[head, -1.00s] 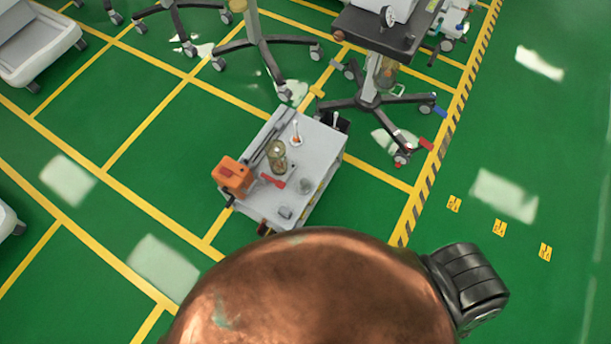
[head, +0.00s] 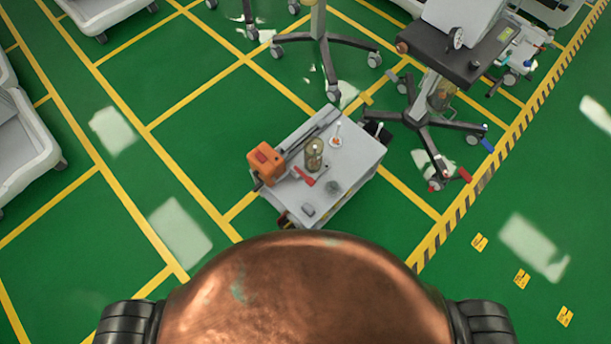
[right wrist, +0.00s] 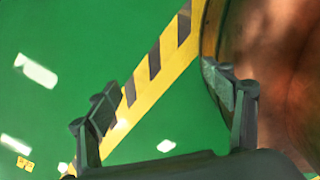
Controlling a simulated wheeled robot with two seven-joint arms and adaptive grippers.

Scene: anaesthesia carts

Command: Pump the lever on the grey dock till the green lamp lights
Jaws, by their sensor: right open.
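A small grey cart (head: 352,172) stands on the green floor ahead of me in the head view. Its light grey top carries an orange box (head: 266,162), a red lever-like part (head: 304,176), a brownish glass jar (head: 314,155) and a small upright white piece (head: 337,138) on a round base. I cannot tell which part is the dock's lever, and no lit green lamp can be made out. My right gripper (right wrist: 160,105) is open and empty in the right wrist view, over the floor beside my copper body and away from the cart. My left gripper is out of view.
A wheeled stand with a dark top (head: 455,50) is behind the cart to the right. Another wheeled stand base (head: 324,42) is at the back. White carts (head: 25,140) line the left.

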